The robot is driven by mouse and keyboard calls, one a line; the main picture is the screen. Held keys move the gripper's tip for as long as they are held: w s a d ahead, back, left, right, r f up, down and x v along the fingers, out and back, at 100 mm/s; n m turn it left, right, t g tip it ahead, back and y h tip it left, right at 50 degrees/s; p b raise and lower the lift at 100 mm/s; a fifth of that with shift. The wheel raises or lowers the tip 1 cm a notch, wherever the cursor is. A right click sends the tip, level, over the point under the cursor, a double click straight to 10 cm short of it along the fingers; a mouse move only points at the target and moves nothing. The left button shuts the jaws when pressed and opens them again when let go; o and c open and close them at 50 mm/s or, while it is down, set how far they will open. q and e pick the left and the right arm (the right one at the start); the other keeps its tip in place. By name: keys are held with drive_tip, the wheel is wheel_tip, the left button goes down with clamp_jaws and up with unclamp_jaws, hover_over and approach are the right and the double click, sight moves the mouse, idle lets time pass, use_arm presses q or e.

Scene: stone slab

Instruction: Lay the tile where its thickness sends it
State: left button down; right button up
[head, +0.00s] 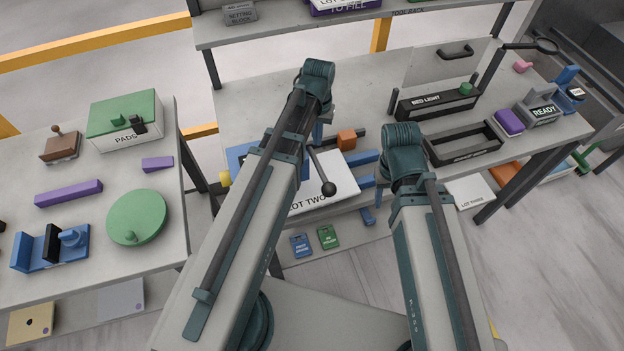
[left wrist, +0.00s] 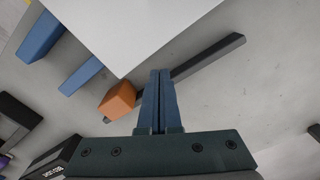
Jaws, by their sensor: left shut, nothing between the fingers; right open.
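A flat white piece lettered LOT TWO (head: 308,205) lies on the middle bench, partly hidden by my left arm. Its plain white face fills the top of the left wrist view (left wrist: 130,25). I cannot tell whether it is the tile, and no other piece is plainly marked as one. My left gripper (head: 318,132) hangs over the bench behind this piece. In the left wrist view its blue fingers (left wrist: 160,72) are together with nothing between them, near an orange block (left wrist: 118,100) and a dark bar (left wrist: 208,56).
Blue bars (head: 363,157) lie right of the white piece. A black BED LIGHT box (head: 437,103), an open black frame (head: 463,145) and a READY block (head: 541,114) stand at right. The left table holds a PADS box (head: 125,120) and a green disc (head: 137,217). A shelf (head: 300,30) overhangs the back.

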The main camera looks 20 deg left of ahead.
use_arm(q)
drive_tip(key=shift+f, duration=0.2)
idle(0.5)
drive_tip(key=shift+f+b, duration=2.35)
drive_tip(key=shift+b, duration=0.2)
drive_tip(key=shift+s, duration=0.1)
drive_tip(key=shift+s+d, duration=0.2)
drive_tip(key=shift+w, duration=0.1)
drive_tip(key=shift+w+a, duration=0.1)
drive_tip(key=shift+w, duration=0.05)
drive_tip(key=shift+w+a, duration=0.25)
drive_tip(key=shift+w, duration=0.05)
